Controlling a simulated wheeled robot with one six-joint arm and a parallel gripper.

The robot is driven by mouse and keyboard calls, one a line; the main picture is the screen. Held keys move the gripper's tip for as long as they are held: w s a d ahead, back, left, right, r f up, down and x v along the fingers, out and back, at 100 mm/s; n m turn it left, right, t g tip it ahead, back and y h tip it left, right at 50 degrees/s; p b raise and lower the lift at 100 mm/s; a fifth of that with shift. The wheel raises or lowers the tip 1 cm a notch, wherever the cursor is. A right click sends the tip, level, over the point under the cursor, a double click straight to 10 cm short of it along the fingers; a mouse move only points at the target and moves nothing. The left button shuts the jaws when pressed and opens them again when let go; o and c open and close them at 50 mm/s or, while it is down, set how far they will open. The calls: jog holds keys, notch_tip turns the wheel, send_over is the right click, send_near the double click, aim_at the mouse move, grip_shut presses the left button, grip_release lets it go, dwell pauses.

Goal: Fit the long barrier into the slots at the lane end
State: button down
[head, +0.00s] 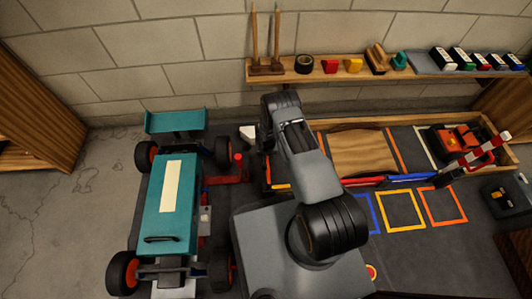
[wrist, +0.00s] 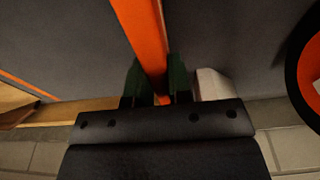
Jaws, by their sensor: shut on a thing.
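The long barrier appears to be the orange bar (wrist: 148,38) in the wrist view, running from the top edge down into my gripper (wrist: 157,82). The dark green fingertips are shut on it, one on each side. Its far end is out of the wrist view. In the head view my own arm hides the gripper and most or all of the bar. The lane bed (head: 407,143) lies right of my arm, inside a wooden frame. I cannot make out the slots at the lane end.
A teal car (head: 175,205) stands left of my arm, its rear wheel (wrist: 310,70) close to my gripper. A white block (wrist: 212,85) is beside the fingers. Red (head: 364,181) and blue (head: 410,177) bars lie along the lane's front. A shelf (head: 330,76) runs along the wall.

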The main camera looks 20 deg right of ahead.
jog(key=shift+f, duration=0.2)
jog(key=c, duration=1)
grip_release()
jog(key=shift+o, duration=0.2)
notch_tip(320, 180, up, 14)
jog(key=s+p, duration=0.2)
jog(key=p, duration=0.4)
jog(key=shift+a+f, duration=0.2)
